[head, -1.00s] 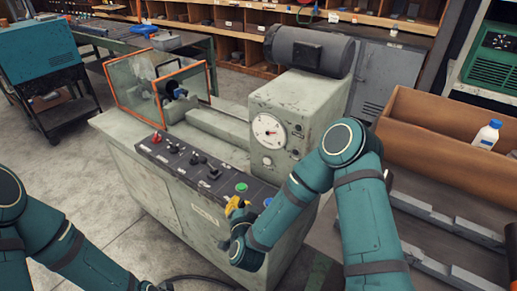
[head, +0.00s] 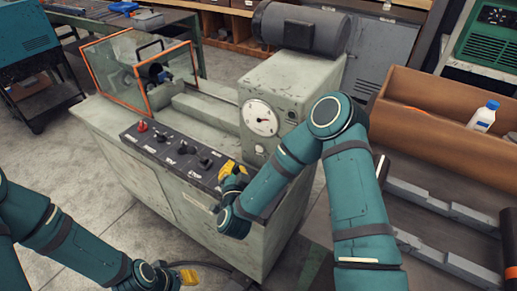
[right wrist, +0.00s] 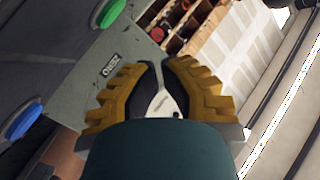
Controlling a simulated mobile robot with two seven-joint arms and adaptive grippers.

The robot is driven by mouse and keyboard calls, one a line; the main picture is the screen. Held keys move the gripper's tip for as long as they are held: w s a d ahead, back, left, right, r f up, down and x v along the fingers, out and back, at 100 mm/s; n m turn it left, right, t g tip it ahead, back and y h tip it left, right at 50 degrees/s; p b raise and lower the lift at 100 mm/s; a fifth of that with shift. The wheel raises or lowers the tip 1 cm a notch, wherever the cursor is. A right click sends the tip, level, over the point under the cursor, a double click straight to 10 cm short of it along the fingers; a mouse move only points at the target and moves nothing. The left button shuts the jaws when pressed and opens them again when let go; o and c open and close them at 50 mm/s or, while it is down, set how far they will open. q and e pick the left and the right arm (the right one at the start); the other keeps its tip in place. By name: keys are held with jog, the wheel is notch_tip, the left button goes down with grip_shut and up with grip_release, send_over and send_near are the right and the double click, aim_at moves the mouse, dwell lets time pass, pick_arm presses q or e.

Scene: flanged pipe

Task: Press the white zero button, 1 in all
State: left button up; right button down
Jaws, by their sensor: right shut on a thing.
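The machine's dark control panel (head: 165,150) carries a red knob (head: 142,126) and several black switches. My right gripper (head: 232,172) is at the panel's right end in the head view and hides the buttons there. In the right wrist view, its yellow fingers (right wrist: 160,75) are closed in on a pale grey piece (right wrist: 165,104), which I cannot identify. A ZERO label (right wrist: 112,65) lies on the grey surface left of the fingers, with a green button (right wrist: 108,12) and a blue button (right wrist: 22,121) further left. I cannot make out the white button. My left gripper (head: 185,277) is low in the head view, its jaws unclear.
The grey machine (head: 190,215) has a round dial (head: 260,118), a motor (head: 300,27) on top and an orange-framed guard (head: 140,75). A wooden box (head: 440,130) and a white bottle (head: 483,117) are at the right.

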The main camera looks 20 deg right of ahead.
aim_at(259, 148)
jog(key=w+d, duration=0.4)
jog(key=d, duration=0.1)
jog(key=shift+w+d, duration=0.35)
jog(key=shift+d, duration=0.15)
dwell(1.2)
jog(key=shift+w+d, duration=0.25)
jog(key=shift+d, duration=0.05)
jog(key=shift+w+d, duration=0.25)
jog(key=shift+d, duration=0.1)
dwell(0.8)
jog(key=shift+a, duration=0.1)
jog(key=shift+s+a+b, duration=0.45)
jog(key=shift+s+a, duration=0.05)
jog(key=shift+a, duration=0.05)
dwell(0.4)
